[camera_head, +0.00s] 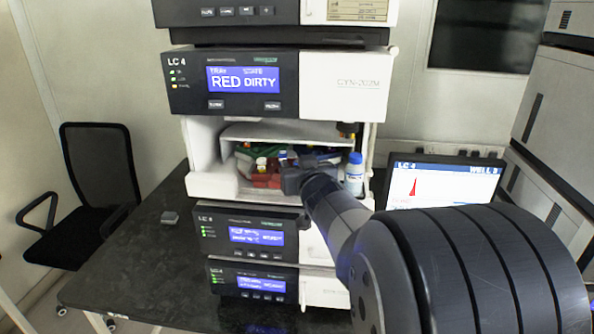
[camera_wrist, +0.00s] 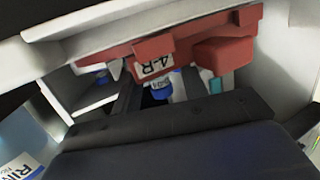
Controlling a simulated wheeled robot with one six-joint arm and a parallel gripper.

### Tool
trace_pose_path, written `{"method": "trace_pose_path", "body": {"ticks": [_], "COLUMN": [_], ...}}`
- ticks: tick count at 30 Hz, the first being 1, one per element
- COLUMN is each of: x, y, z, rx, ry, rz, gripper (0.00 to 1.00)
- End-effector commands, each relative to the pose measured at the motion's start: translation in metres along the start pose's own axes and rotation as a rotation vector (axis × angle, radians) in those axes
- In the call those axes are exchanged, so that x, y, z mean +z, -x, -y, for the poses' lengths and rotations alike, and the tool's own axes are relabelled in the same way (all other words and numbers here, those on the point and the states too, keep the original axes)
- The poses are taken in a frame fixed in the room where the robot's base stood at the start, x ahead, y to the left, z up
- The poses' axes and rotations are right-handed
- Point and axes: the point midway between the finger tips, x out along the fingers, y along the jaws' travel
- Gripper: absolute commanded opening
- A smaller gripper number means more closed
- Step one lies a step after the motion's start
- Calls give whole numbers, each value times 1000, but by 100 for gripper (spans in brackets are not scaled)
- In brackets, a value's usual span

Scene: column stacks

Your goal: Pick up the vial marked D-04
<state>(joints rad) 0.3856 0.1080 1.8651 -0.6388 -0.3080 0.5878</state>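My gripper (camera_head: 300,172) reaches into the open compartment of the LC 4 stack, at the red tray (camera_head: 262,181). In the wrist view the red tray (camera_wrist: 195,38) carries a label that looks like "4-R". A vial (camera_wrist: 161,88) with blue on it and a small white label shows below that label, seemingly between my gripper's fingers (camera_wrist: 152,96). The fingers look apart, with a dark gap left of the vial. The vial's mark is too small to read surely, so I cannot tell whether it is D-04. A yellow-and-white capped item (camera_head: 261,163) stands at the tray's left.
A blue-capped bottle (camera_head: 354,173) stands at the compartment's right side, close to my arm. Green items (camera_head: 246,152) lie behind the red tray. The upper display (camera_head: 243,79) reads "RED DIRTY". A monitor (camera_head: 443,183) stands at right. The dark bench (camera_head: 150,260) is mostly clear at left.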

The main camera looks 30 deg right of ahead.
Motion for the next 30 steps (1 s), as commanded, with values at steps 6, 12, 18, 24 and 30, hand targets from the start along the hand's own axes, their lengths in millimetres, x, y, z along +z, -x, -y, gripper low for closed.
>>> {"method": "trace_pose_path", "body": {"ticks": [6, 12, 18, 24, 30], "x": [0, 0, 0, -3, -16], "y": [0, 0, 0, 0, -1], "z": [0, 0, 0, 1, 5], "rx": [0, 0, 0, 0, -1], "ry": [0, 0, 0, 0, 0], "rz": [0, 0, 0, 0, -1], "gripper": [23, 7, 5, 5, 5]}}
